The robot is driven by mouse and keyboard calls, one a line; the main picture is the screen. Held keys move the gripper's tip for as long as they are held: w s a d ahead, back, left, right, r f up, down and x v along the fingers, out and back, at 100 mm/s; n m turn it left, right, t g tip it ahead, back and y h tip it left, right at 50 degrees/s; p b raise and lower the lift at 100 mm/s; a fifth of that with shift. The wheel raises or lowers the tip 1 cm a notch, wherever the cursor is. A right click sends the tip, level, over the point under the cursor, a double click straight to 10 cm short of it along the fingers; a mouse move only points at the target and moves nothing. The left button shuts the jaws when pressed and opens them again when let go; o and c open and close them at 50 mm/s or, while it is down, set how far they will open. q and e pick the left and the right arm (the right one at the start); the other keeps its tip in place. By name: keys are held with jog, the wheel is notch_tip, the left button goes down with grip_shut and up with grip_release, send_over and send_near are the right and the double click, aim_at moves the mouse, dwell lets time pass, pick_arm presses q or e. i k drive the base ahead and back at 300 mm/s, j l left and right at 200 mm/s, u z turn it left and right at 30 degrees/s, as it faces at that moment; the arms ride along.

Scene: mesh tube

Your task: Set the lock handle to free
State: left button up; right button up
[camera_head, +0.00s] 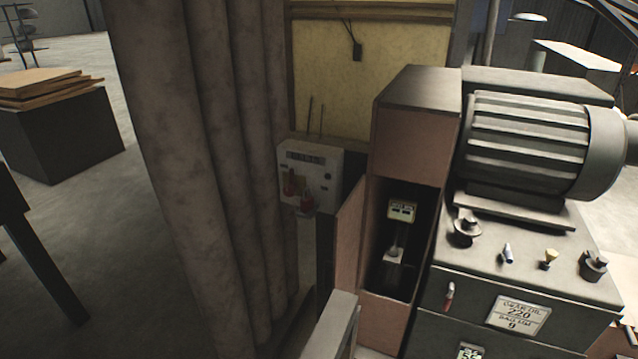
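No label saying lock or free can be read, so I cannot tell for sure which part is the lock handle. A pale fitting (394,257) on a thin upright rod stands inside the dark open recess of the brown cabinet (415,140), below a small yellowish label plate (402,210). A grey control box (310,172) left of the cabinet carries red parts (290,183). Neither of my grippers shows.
A ribbed motor (530,140) sits on the machine, with several knobs and levers (508,253) on the top below it. Tall brown columns (200,150) stand left of the control box.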

aim_at(448, 299)
jog(key=i+j+z, duration=0.2)
jog(key=j+z, duration=0.15)
jog(key=i+j+z, duration=0.1)
jog(key=j+z, duration=0.6)
jog(key=j, duration=0.15)
jog(key=i+j+z, duration=0.1)
jog(key=j+z, duration=0.25)
jog(key=l+z, duration=0.35)
jog(key=z, duration=0.2)
